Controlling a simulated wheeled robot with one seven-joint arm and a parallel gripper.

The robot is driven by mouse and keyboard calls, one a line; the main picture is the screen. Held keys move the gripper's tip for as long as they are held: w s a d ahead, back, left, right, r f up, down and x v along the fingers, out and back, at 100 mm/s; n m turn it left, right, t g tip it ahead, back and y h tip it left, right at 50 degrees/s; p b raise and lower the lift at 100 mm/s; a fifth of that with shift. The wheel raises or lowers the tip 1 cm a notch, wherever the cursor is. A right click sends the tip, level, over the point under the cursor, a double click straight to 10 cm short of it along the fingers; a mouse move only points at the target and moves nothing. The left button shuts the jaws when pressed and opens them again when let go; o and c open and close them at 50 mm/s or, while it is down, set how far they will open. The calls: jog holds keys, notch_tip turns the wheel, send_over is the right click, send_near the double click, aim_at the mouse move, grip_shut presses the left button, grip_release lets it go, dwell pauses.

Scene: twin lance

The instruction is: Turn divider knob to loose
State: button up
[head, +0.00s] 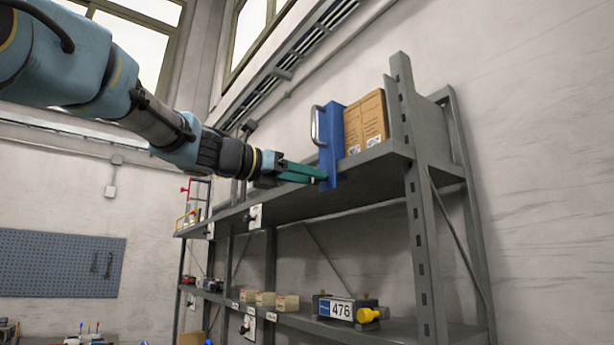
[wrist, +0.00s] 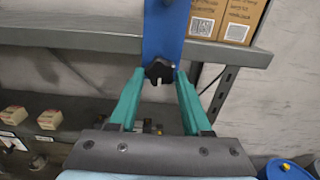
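The blue divider (head: 331,140) stands upright at the front edge of the top shelf, with a grey handle (head: 316,126) on its left side. It also shows in the wrist view (wrist: 165,30). Its small dark knob (wrist: 160,70) sits low on its front face. My gripper (head: 322,177) reaches the divider's lower front from the left. In the wrist view its two green fingers (wrist: 161,76) are apart, with the knob between or just beyond their tips. I cannot see clear contact. In the head view the fingers hide the knob.
Cardboard boxes (head: 365,122) stand right of the divider on the grey shelf (head: 375,175). An upright post (head: 418,200) rises to their right. The lower shelf holds a device marked 476 (head: 341,309) and small beige boxes (head: 265,299). A blue drum (wrist: 285,170) is at lower right.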

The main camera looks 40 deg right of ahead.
jog(key=o, duration=0.4)
jog(key=a+b, duration=0.1)
jog(key=a, duration=0.2)
jog(key=a+b, duration=0.1)
jog(key=a, duration=0.3)
jog(key=a+b, duration=0.2)
jog(key=a, duration=0.1)
jog(key=shift+w+a, duration=0.3)
jog(key=shift+a, duration=0.1)
